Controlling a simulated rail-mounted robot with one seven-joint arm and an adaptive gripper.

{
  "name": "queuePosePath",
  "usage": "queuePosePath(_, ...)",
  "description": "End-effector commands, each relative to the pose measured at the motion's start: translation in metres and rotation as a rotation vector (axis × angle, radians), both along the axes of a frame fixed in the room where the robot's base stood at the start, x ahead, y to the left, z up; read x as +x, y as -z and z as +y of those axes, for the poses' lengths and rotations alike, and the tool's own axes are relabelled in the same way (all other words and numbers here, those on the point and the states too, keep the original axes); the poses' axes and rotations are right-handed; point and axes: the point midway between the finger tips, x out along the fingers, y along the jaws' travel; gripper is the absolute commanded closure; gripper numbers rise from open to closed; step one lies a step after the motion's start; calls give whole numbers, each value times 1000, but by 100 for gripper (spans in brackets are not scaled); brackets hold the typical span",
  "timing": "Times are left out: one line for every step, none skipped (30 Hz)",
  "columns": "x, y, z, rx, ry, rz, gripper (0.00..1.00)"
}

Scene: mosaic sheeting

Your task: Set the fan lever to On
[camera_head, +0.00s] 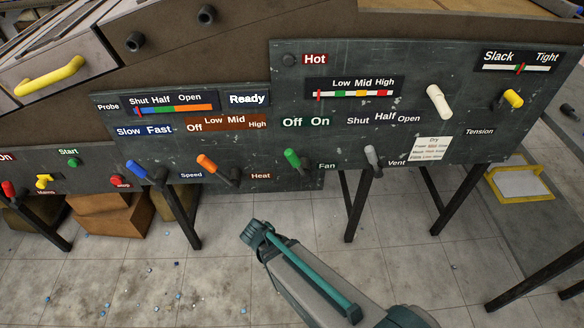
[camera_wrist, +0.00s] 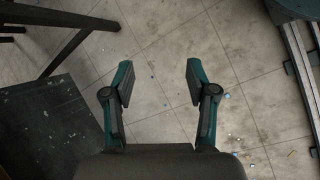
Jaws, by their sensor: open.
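The fan lever (camera_head: 292,158) has a green handle and sits at the lower edge of the dark control panel, beside the label "Fan". It leans up and to the left, toward the "Off" side of the "Off On" label (camera_head: 306,122) above it. My gripper (camera_head: 257,236) is in front of and below the panel, apart from the lever, lower and to its left in the head view. In the wrist view my gripper (camera_wrist: 157,84) is open and empty, with floor tiles between its fingers. The fan lever cannot be made out in the wrist view.
The orange heat lever (camera_head: 207,163) and blue speed lever (camera_head: 138,170) stand left of the fan lever. The grey vent lever (camera_head: 371,155) stands to its right. Dark table legs (camera_head: 358,205) hold up the panel. The tiled floor below is mostly clear, with small scattered chips.

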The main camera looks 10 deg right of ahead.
Motion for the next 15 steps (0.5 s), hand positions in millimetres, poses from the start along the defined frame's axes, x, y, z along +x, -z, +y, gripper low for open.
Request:
queuePosePath(24, -5, 9, -55, -117, -18, 43)
queuePosePath(37, -14, 13, -95, -187, -25, 43)
queuePosePath(53, -28, 18, -153, -278, -29, 43)
queuePosePath(65, -39, 22, -202, -347, -30, 43)
queuePosePath(77, -51, 26, -255, -414, -28, 43)
queuePosePath(92, -70, 32, -331, -503, -22, 43)
queuePosePath(103, -85, 37, -395, -568, -14, 43)
queuePosePath(113, -101, 42, -465, -630, 0, 43)
queuePosePath(125, -124, 47, -559, -705, 25, 43)
queuePosePath(132, -142, 51, -632, -754, 49, 43)
queuePosePath(139, -159, 53, -706, -797, 80, 43)
queuePosePath(146, -181, 55, -799, -843, 128, 43)
queuePosePath(149, -197, 55, -865, -871, 169, 43)
queuePosePath(152, -211, 54, -924, -891, 216, 43)
queuePosePath(155, -226, 52, -996, -913, 279, 43)
